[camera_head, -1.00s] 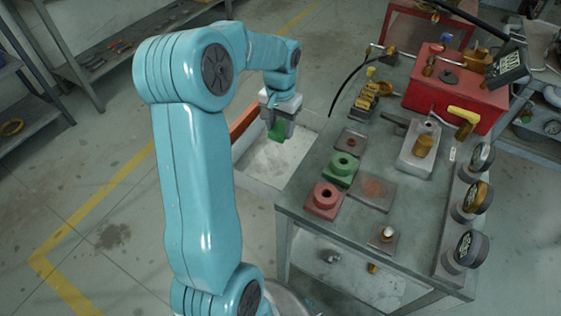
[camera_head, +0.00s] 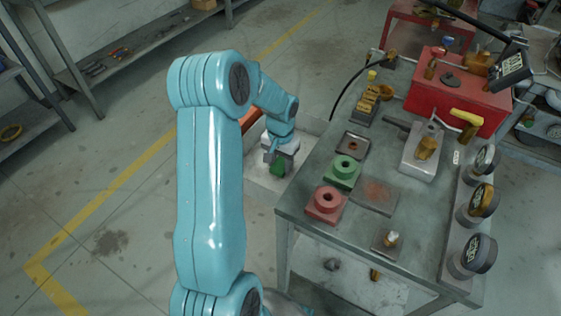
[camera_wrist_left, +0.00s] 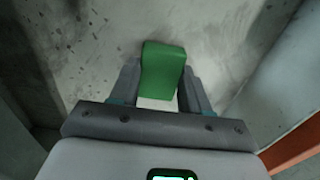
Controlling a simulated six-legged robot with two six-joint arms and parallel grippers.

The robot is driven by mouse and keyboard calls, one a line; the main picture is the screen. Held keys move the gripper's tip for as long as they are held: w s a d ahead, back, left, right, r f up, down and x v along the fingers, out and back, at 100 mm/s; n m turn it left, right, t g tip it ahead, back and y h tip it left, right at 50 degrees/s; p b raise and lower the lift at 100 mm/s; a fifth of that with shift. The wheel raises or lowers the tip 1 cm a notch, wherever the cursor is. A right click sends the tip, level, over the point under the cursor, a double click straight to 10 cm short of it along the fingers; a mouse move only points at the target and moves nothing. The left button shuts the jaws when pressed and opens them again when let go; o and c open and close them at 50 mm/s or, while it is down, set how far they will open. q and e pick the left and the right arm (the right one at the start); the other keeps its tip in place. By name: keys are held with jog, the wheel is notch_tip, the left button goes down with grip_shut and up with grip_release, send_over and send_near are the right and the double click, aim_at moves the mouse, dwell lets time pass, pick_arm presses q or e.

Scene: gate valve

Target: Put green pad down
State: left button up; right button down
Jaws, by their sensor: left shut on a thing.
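My left gripper (camera_head: 276,164) is shut on the green pad (camera_head: 278,170). The pad also shows in the left wrist view (camera_wrist_left: 162,68), gripped between the two fingers and sticking out past their tips. The gripper and pad are over a pale grey bin (camera_head: 257,180) beside the workbench. In the wrist view a stained grey surface lies beyond the pad. I cannot tell whether the pad touches it. My right gripper is not in view.
The grey workbench (camera_head: 310,235) stands close to the right of the gripper. On it are a green block (camera_head: 343,172), a red block (camera_head: 325,205), a red box (camera_head: 450,95) and several gauges. A shelf (camera_head: 120,70) stands far left. The floor on the left is clear.

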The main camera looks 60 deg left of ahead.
aim_at(281, 164)
pick_arm(q)
jog(key=shift+f, duration=0.15)
jog(key=o, duration=0.9)
jog(key=shift+o, duration=0.2)
jog(key=shift+r, duration=0.3)
notch_tip(281, 164, up, 12)
jog(key=p, duration=0.2)
jog(key=shift+f, duration=0.15)
